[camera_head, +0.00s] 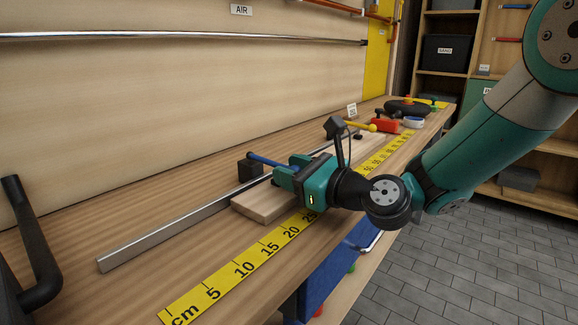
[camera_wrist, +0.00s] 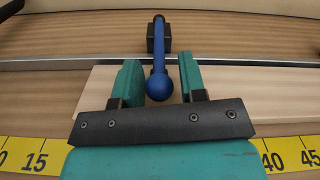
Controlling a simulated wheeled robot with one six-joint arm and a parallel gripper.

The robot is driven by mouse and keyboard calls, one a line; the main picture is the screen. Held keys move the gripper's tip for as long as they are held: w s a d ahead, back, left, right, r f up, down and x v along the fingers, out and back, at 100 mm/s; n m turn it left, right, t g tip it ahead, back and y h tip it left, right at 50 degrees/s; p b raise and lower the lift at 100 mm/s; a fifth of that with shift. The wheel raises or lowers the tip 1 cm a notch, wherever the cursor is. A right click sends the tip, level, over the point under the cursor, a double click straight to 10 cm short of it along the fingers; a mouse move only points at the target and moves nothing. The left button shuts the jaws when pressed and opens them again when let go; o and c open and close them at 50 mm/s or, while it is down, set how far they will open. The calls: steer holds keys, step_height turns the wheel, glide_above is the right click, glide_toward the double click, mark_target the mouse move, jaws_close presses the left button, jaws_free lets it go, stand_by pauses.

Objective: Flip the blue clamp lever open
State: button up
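The blue clamp lever (camera_wrist: 158,60) shows in the wrist view as a blue rod with a ball end (camera_wrist: 159,87), joined to a black block (camera_wrist: 158,35) at the metal rail. My gripper (camera_wrist: 158,78) has its two green fingers apart, one on each side of the lever near the ball. Gaps show on both sides, so the fingers do not grip it. In the head view the lever (camera_head: 265,161) runs from the black block (camera_head: 249,169) toward my gripper (camera_head: 287,170), whose fingers hide its ball end.
A pale wooden board (camera_head: 262,205) lies under my gripper, beside the metal rail (camera_head: 180,224). A yellow measuring tape (camera_head: 245,268) runs along the bench's front edge. A yellow-handled lever (camera_head: 358,125) and a red block (camera_head: 384,125) stand farther back. A black handle (camera_head: 34,250) is at the left.

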steer(key=shift+w+a, duration=0.15)
steer(key=shift+a, duration=0.1)
jaws_close()
steer(key=shift+r, duration=0.1)
